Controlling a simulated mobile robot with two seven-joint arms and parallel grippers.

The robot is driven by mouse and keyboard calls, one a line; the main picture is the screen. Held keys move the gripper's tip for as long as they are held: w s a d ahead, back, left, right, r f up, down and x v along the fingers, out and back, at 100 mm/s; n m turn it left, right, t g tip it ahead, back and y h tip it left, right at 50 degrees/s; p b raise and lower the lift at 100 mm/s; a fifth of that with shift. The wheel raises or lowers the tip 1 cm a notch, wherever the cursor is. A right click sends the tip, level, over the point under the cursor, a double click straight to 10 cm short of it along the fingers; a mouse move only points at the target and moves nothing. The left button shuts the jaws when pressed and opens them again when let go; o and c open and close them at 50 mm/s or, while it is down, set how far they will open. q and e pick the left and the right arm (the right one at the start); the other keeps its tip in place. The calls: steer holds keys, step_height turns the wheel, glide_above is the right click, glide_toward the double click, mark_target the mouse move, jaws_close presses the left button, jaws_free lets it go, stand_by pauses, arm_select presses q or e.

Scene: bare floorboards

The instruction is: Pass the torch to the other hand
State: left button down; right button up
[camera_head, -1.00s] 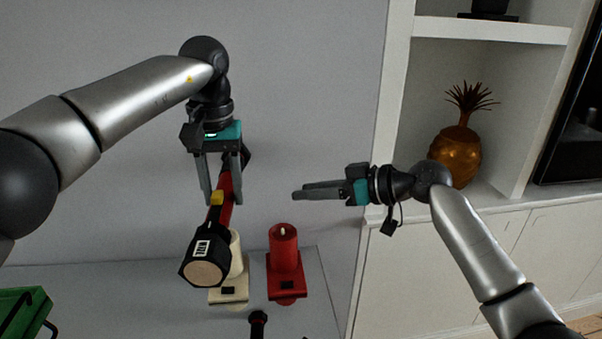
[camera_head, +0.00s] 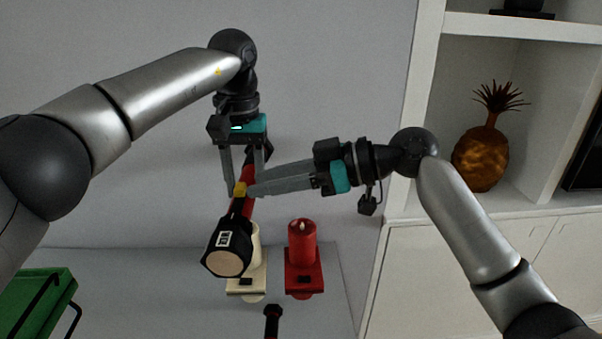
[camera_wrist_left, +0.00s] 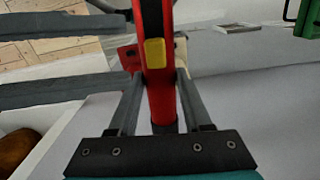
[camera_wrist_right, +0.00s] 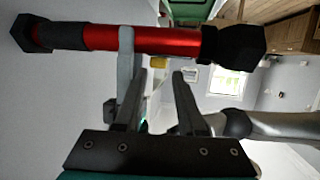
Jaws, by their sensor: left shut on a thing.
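The torch is red with a black head (camera_head: 228,250) and a yellow switch; its red body also shows in the left wrist view (camera_wrist_left: 160,85). My left gripper (camera_head: 245,186) points down, shut on the torch's red body, and holds it tilted in the air with the pale lens face towards me. My right gripper (camera_head: 256,180) comes in from the right, its fingers apart and their tips close beside the torch. In the right wrist view the torch (camera_wrist_right: 140,41) lies across beyond those open fingers (camera_wrist_right: 158,75). I cannot tell whether they touch it.
Below stand a red candle (camera_head: 302,243) and a cream candle, partly hidden by the torch, on stands. A dark handled item (camera_head: 272,318) is at the bottom edge. A green crate (camera_head: 35,300) is at left, white shelving (camera_head: 418,110) with a pineapple ornament (camera_head: 482,157) at right.

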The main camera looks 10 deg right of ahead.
mark_target(240, 186)
steer(key=shift+x, duration=1.75)
jaws_close()
arm_select(q)
steer(key=shift+c, duration=1.3)
jaws_free()
